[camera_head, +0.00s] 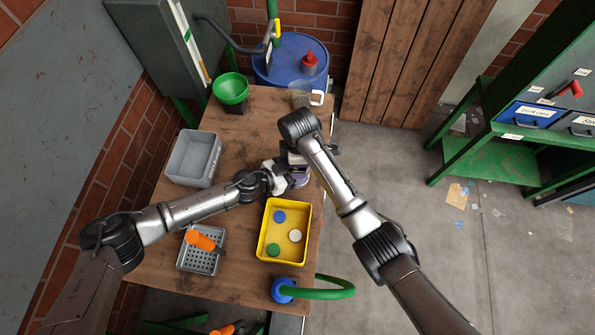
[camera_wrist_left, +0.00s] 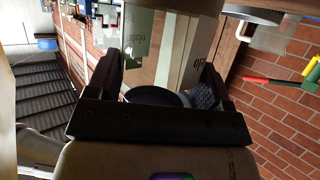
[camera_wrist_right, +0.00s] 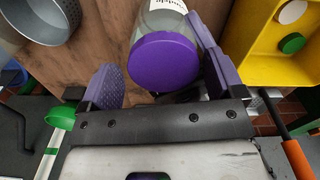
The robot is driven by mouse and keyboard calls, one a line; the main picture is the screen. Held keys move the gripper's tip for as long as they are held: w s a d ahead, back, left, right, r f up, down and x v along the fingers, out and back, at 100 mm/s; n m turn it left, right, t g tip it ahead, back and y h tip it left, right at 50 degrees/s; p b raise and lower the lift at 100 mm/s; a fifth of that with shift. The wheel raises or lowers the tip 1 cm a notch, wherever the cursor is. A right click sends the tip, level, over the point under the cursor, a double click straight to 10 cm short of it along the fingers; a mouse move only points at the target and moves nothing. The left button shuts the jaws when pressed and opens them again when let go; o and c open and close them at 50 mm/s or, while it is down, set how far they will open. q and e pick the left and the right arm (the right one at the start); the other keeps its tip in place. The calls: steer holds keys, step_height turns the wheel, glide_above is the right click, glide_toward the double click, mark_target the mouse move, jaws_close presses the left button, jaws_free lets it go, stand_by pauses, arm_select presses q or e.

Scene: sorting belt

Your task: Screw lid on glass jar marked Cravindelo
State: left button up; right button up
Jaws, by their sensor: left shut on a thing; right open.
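The glass jar (camera_wrist_right: 160,18) shows in the right wrist view with part of a white label ending in "ndelo". A purple lid (camera_wrist_right: 165,62) covers its mouth; how tightly it sits I cannot tell. My left gripper (camera_head: 283,176) is shut on the jar over the table; label lettering also shows between its fingers in the left wrist view (camera_wrist_left: 158,85). My right gripper (camera_head: 298,160) is open, its purple-padded fingers (camera_wrist_right: 160,85) on either side of the lid without closing on it. In the head view the arms hide most of the jar.
A yellow tray (camera_head: 262,240) with blue, white and green lids stands in front of the grippers. A grey bin (camera_head: 176,178), a grey perforated basket (camera_head: 184,266) with an orange-handled tool and a green funnel (camera_head: 231,89) stand left. A clear pitcher (camera_head: 300,95) is behind.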

steer(key=shift+s+a, duration=0.15)
steer(key=shift+r, duration=2.2)
steer(key=w+d+r+n+t+h, duration=0.1)
steer(key=w+d+r+t+h, duration=0.1)
steer(key=w+d+r, duration=0.4)
steer(key=s+a+n, duration=0.1)
steer(key=s+a+f+n, duration=0.1)
steer(key=s, duration=0.1)
steer(key=s+a+f+n+g, duration=0.1)
steer(key=shift+s+a+f+n+y, duration=0.2)
steer(key=shift+s+a+n+y, duration=0.1)
steer(key=shift+a+y, duration=0.1)
steer(key=shift+s+a+f+n+g+y, duration=0.1)
steer(key=shift+s+a+n+g+y, duration=0.4)
steer(key=shift+s+a+n, duration=0.35)
steer(key=shift+w+a+n, duration=0.15)
steer(key=shift+w+n, duration=0.05)
steer(key=shift+n, duration=0.15)
